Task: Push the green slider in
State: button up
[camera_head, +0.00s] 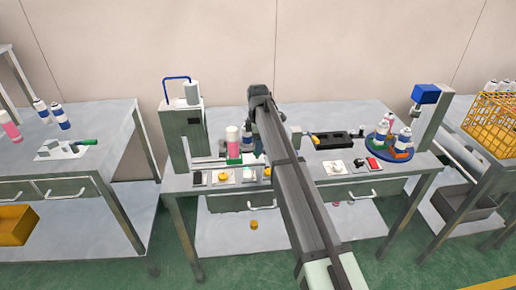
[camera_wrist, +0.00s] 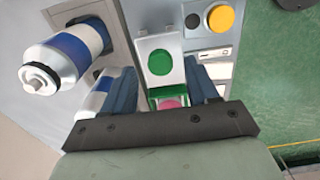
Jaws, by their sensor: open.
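My gripper (camera_wrist: 160,67) is open in the wrist view, its two blue-grey fingers apart. Between and below them shows a green-edged part with pink in it (camera_wrist: 168,100). Beyond the fingertips is a white plate with a green round face (camera_wrist: 160,62) and a green edge. I cannot tell which of these green parts is the slider, or whether a finger touches either. In the head view a green part (camera_head: 234,161) shows at the foot of a pink-and-white can (camera_head: 233,141).
A yellow button (camera_wrist: 221,18) is at the upper right. In the head view a grey machine (camera_head: 183,130) stands left, and a blue turntable (camera_head: 393,158) with cans stands right.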

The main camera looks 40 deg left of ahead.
jog(key=shift+f, duration=1.25)
jog(key=shift+c, duration=0.4)
grip_shut()
